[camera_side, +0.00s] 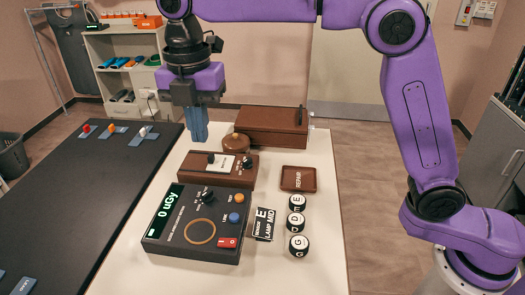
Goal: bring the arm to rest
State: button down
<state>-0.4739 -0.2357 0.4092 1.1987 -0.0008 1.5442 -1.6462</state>
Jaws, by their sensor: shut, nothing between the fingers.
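My gripper (197,133) hangs at the upper left of the white table, pointing down. Its blue fingers are together with nothing between them. The fingertips appear close to the back left of a brown box with knobs and a white label (218,178), beside a round brown lidded piece (236,142). I cannot tell how far above the table they are. My purple arm reaches across the top of the view from the right.
A meter (196,258) reading "0 uGy" stands in front. Several lettered round pieces (297,203) line the right, below a brown "REPAIR" tray (284,178). A brown case (264,123) stands behind. A black table (70,200) lies left. The white table's front right is clear.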

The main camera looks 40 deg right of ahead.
jog(key=shift+d, duration=0.1)
jog(key=s+d+f+m, duration=0.4)
jog(key=s+d, duration=0.5)
jog(key=s+d+f+m, duration=0.4)
jog(key=s+d+m, duration=0.1)
jog(key=s+d, duration=0.3)
jog(key=s+d+f+m, duration=0.4)
jog(key=s+d+m, duration=0.1)
jog(key=s+d, duration=0.4)
jog(key=shift+s+d+f+y, duration=0.2)
jog(key=shift+s+d+y, duration=0.1)
jog(key=shift+d, duration=0.3)
